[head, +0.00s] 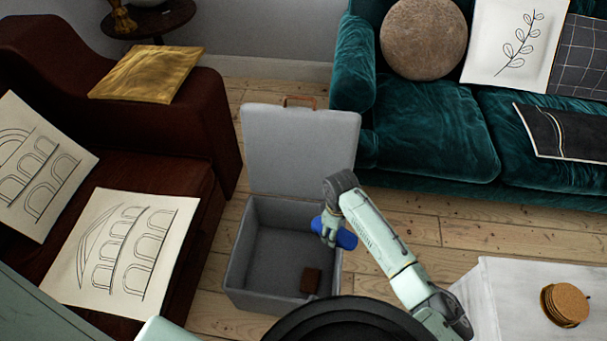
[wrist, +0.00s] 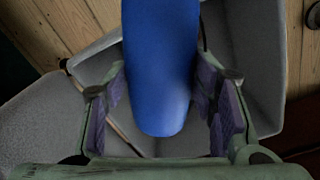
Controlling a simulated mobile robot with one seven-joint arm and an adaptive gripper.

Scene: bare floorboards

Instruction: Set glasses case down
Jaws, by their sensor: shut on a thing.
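A blue glasses case (head: 345,239) is held in my gripper (head: 329,232) at the right side of an open grey box (head: 236,274). In the wrist view the blue case (wrist: 160,70) lies between the purple-padded fingers of my gripper (wrist: 165,105), and its rounded end points toward the palm. The case is over the box's right part in the head view; its height above the box is hard to tell. My gripper's fingers partly cover it.
The box's lid (head: 300,150) stands open at the back. A small brown block (head: 311,281) lies inside the box at front right; the rest of its floor is clear. A brown armchair (head: 190,130) is left, a teal sofa (head: 430,130) behind right, a white table (head: 510,300) right.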

